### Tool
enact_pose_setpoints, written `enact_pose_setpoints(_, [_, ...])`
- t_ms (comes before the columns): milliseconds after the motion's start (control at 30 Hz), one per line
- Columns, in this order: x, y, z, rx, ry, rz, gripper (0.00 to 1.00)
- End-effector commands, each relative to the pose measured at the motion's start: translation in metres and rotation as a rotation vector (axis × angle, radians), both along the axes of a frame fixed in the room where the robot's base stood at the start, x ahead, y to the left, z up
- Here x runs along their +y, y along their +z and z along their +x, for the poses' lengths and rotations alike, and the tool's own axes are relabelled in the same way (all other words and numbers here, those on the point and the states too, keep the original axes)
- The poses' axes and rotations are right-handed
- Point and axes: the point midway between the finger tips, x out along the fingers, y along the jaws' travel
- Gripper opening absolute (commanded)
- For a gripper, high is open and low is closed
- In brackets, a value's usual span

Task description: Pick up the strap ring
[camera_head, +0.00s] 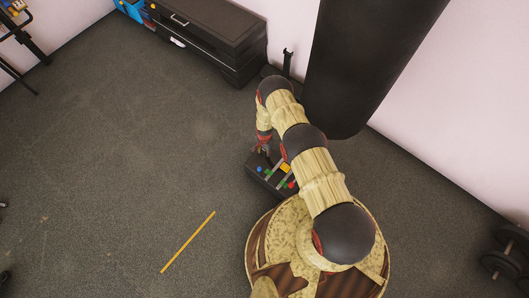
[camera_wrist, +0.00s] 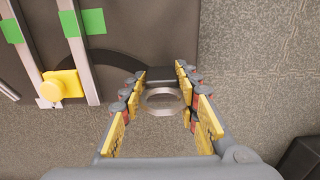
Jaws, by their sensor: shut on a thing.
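The strap ring (camera_wrist: 146,101) is a grey metal ring with a black piece at its far side, in the middle of the wrist view. My gripper (camera_wrist: 159,92) has its yellow-padded fingers on both sides of the ring and is shut on it. The ring is beside the edge of a dark box (camera_wrist: 135,35) with grey straps. In the head view my gripper (camera_head: 262,149) is at the box's far end, and the ring is too small to make out there.
The box (camera_head: 258,180) carries blue, green, yellow and red pieces, including a yellow knob (camera_wrist: 62,85). A black punching bag (camera_head: 360,60), a dark cabinet (camera_head: 215,30) and a dumbbell (camera_head: 505,255) stand around. A yellow stick (camera_head: 188,242) lies on open floor at left.

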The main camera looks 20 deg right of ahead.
Motion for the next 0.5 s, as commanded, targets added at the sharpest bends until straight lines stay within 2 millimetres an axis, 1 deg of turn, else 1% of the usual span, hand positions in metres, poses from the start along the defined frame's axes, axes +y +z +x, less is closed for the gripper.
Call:
enact_pose_setpoints(67, [0.0, 0.0, 0.001, -0.001, 0.0, 0.0, 0.04])
enact_pose_setpoints(333, [0.0, 0.001, 0.001, -0.001, 0.0, 0.0, 0.04])
enact_pose_setpoints(500, [0.0, 0.012, 0.002, -0.002, 0.0, 0.0, 0.04])
